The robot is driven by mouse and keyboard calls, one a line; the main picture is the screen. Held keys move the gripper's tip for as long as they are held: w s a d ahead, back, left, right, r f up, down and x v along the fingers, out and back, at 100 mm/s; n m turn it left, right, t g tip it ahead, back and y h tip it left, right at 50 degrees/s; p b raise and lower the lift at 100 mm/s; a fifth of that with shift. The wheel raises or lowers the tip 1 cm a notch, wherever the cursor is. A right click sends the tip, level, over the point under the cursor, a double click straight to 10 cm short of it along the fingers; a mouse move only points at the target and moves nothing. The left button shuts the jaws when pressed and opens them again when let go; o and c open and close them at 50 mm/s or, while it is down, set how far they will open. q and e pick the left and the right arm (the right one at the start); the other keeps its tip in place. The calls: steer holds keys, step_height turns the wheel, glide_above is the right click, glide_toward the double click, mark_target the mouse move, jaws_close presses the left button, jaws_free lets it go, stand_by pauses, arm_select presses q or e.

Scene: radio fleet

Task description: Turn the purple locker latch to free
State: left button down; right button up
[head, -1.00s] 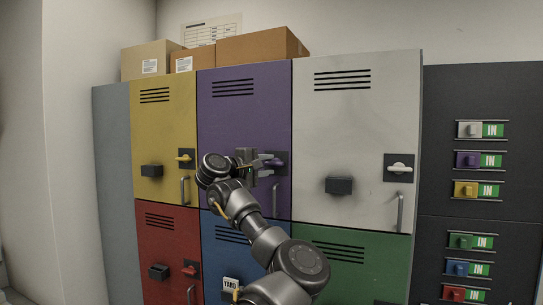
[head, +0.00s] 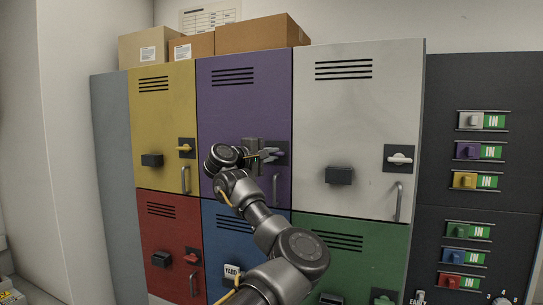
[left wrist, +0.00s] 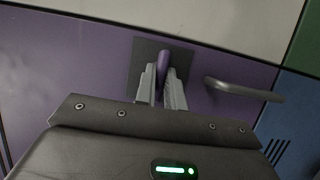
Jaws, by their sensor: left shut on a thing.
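The purple locker door (head: 240,115) is in the top row between the yellow and white doors. Its purple latch (head: 277,154) sits on a dark square plate (head: 284,161) at the door's right side. My left gripper (head: 267,154) comes from the left and is shut on the latch lever. In the left wrist view the lever (left wrist: 163,62) lies between the two grey fingers (left wrist: 163,88), in front of the dark plate. The fingers partly hide the lever, and its exact angle is hard to tell. My right gripper is not in view.
A grey door handle (left wrist: 242,91) juts out beside the latch in the left wrist view. The yellow latch (head: 185,149) and white latch (head: 400,159) are on the neighbouring doors. A dark panel (head: 490,85) with coloured sliders stands at the right. Cardboard boxes (head: 262,33) lie on top.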

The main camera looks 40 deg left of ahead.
arm_select(q)
steer(key=shift+f, duration=0.1)
steer(key=m+g+y+b, duration=0.1)
steer(key=m+g+b, duration=0.1)
steer(key=m+b, duration=0.3)
steer(key=shift+m+b, duration=0.3)
steer(key=shift+b, duration=0.1)
steer(key=shift+r+m+g+y+b, duration=0.2)
steer(key=shift+m+g+y+b, duration=0.35)
steer(key=shift+m, duration=0.45)
steer(key=shift+d+m+g+y, duration=0.15)
steer(key=shift+m+g+y, duration=0.35)
steer(key=shift+m, duration=0.5)
steer(key=shift+w+d+r+m+g+y+b, duration=0.1)
steer(key=shift+m+g+y+b, duration=0.2)
steer(key=shift+m+y, duration=0.5)
steer(key=shift+r+m+g+y+b, duration=0.1)
steer(key=shift+m+g+y+b, duration=0.2)
steer(key=shift+m, duration=0.9)
